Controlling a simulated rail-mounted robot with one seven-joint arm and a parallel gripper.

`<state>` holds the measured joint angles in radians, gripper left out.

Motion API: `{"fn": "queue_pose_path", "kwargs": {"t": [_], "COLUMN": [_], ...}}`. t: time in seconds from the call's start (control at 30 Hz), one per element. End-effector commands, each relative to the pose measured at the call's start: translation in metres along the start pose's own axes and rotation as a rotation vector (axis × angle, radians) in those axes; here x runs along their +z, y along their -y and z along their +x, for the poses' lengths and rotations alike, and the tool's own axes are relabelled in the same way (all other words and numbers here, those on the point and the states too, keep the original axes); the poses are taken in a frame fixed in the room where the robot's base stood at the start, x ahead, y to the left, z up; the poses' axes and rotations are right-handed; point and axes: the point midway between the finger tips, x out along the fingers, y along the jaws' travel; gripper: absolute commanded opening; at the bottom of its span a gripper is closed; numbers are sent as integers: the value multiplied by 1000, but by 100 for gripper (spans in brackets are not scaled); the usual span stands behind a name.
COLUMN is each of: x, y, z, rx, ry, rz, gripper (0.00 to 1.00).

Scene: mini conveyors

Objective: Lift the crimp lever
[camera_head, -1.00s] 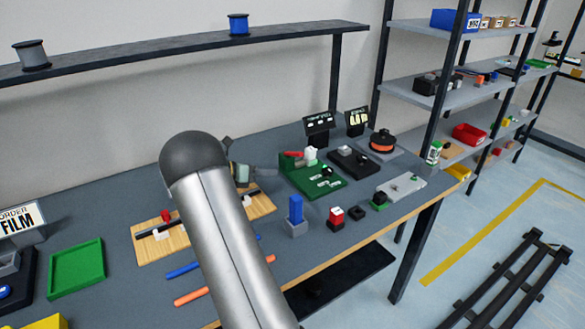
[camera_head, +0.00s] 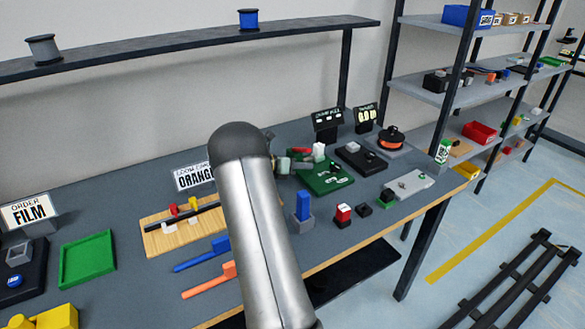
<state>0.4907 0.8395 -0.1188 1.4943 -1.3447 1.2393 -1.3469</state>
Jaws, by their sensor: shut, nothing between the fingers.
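The crimp lever is a short red bar (camera_head: 300,150) on a green fixture (camera_head: 328,184) at the right half of the bench. A white block (camera_head: 319,149) stands just right of it. My gripper (camera_head: 300,165) is at the left edge of the fixture, just below the red lever in the picture. My arm hides part of the gripper and the fixture's left side. The fingers look shut and empty. I cannot tell whether they touch the lever.
A blue block (camera_head: 303,205) and a red-topped block (camera_head: 343,213) stand in front. A wooden board (camera_head: 160,240) with a black bar and clips lies left. Two small displays (camera_head: 327,122) stand behind.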

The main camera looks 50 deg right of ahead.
Motion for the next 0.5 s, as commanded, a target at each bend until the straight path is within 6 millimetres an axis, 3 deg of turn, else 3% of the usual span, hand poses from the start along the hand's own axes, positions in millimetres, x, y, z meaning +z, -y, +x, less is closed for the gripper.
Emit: {"fn": "queue_pose_path", "kwargs": {"t": [0.03,0.2,0.5], "x": [11,25,28], "y": [1,1,0], "z": [-5,-10,-11], "rx": [4,2,2], "ry": [1,0,0], "rz": [5,3,2], "gripper": [0,0,0]}}
